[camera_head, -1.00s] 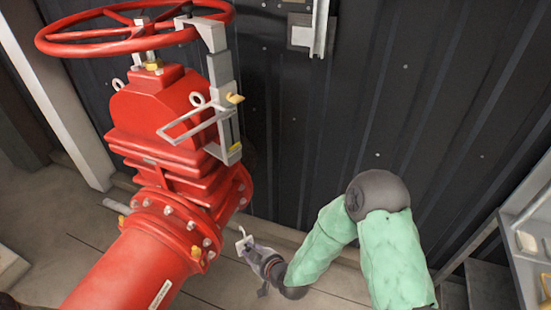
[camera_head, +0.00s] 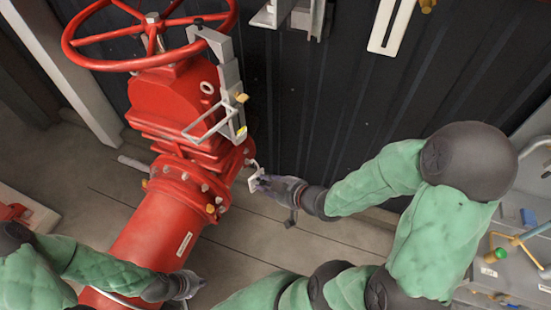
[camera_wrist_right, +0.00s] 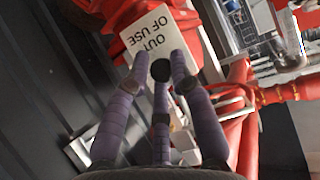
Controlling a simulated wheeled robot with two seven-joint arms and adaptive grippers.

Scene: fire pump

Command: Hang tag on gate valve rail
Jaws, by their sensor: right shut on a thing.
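The white tag (camera_head: 255,181) with a thin hook at its top is held by my right gripper (camera_head: 264,184), just right of the red valve's flange and below the rail. In the right wrist view the tag (camera_wrist_right: 158,38) reads "OUT OF USE" upside down, between the purple fingers of my right gripper (camera_wrist_right: 160,68). The rail (camera_head: 205,124) is a thin grey loop sticking out from the grey bracket of the red gate valve (camera_head: 172,100). The tag is apart from the rail. My left gripper (camera_head: 187,284) is beside the red pipe at the bottom; its finger opening is unclear.
A red handwheel (camera_head: 75,43) tops the valve. A dark corrugated wall (camera_head: 330,90) stands close behind. A grey panel (camera_head: 510,262) with fittings is at the right. The floor (camera_head: 265,250) between pipe and panel is partly clear.

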